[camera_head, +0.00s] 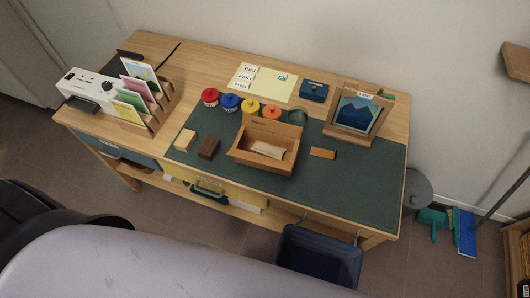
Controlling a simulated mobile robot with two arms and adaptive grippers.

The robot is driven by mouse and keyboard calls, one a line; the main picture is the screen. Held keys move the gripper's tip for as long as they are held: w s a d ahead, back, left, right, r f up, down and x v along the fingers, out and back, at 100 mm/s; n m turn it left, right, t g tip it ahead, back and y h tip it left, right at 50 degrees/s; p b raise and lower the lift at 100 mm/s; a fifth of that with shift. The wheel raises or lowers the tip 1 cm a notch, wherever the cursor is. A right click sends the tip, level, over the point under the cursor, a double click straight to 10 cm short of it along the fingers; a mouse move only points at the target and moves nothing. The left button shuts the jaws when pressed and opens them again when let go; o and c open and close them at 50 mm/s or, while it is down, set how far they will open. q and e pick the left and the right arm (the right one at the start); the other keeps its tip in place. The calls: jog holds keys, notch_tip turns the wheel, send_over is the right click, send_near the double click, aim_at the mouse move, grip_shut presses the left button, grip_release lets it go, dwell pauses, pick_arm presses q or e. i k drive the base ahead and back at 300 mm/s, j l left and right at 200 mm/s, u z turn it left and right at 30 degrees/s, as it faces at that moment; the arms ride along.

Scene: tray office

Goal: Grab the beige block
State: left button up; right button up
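In the head view a beige block (186,140) sits on the left part of the dark green desk mat (350,190). A dark brown block (208,148) stands just to its right, with a small gap. A wooden tray (250,160) stands right of the brown block and holds a pale beige piece (267,149), whose exact shape I cannot tell. Neither of my grippers is in view, and nothing touches the beige block.
An orange block (322,153) lies right of the tray. Several coloured jars (230,102) stand behind it. A card rack (152,118) is at the left, a framed picture (357,112) at the back right. A dark bin (318,258) is in front. The mat's right side is clear.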

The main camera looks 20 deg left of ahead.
aim_at(184, 141)
jog(key=k+j+u, duration=0.1)
jog(key=j+u, duration=0.6)
jog(key=u, duration=0.25)
